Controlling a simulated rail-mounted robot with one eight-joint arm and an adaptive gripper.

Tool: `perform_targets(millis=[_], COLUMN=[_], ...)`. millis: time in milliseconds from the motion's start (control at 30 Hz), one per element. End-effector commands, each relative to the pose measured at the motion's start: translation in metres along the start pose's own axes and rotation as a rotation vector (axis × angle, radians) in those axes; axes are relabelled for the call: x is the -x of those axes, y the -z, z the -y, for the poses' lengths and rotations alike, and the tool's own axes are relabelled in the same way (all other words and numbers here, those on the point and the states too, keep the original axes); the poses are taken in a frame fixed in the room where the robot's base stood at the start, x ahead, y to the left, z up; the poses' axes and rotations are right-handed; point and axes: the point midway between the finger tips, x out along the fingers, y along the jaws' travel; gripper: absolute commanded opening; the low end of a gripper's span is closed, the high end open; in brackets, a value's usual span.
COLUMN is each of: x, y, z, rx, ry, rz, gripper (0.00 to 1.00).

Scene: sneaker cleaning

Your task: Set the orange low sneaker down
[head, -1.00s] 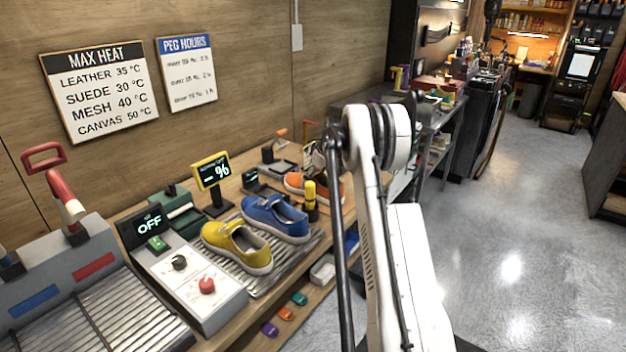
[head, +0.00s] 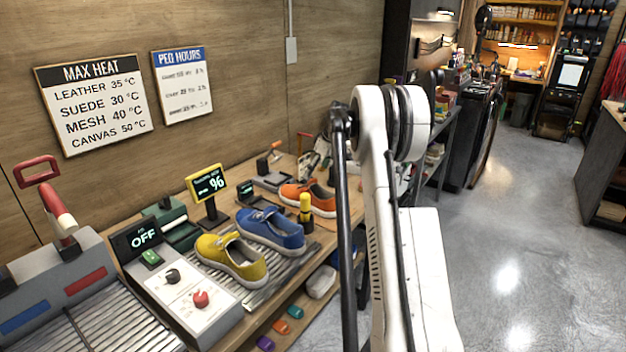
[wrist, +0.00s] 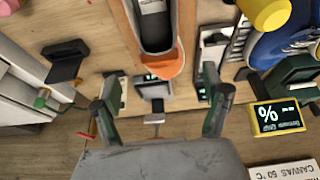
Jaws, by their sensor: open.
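The orange low sneaker (head: 310,198) rests on the bench behind the blue sneaker, partly hidden by a yellow-topped bottle. In the wrist view its orange toe (wrist: 172,66) and dark opening show at the top centre. My gripper (wrist: 160,76) is open, with its two dark fingers spread wide apart. The sneaker's toe lies beyond and between the fingertips, and no finger appears to touch it. In the head view my white arm covers part of the area to the right of the sneaker.
The blue sneaker (head: 272,232) and yellow sneaker (head: 232,258) sit on a slatted metal plate. A yellow-framed display (head: 208,184), a yellow-topped bottle (head: 305,208) and a control box (head: 185,290) stand close by. Small devices (wrist: 153,90) lie near the toe.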

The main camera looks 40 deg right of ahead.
Motion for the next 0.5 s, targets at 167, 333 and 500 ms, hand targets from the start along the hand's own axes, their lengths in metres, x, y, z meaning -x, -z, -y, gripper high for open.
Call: perform_targets(millis=[167,333,500], x=[0.011,0.018,0.044], y=[0.0,0.004,0.023], z=[0.0,0.008,0.05], rx=[0.0,-0.001,-0.013], ry=[0.0,-0.002,-0.014], rz=[0.0,0.0,-0.001], gripper=[0.79,0.79,0.79])
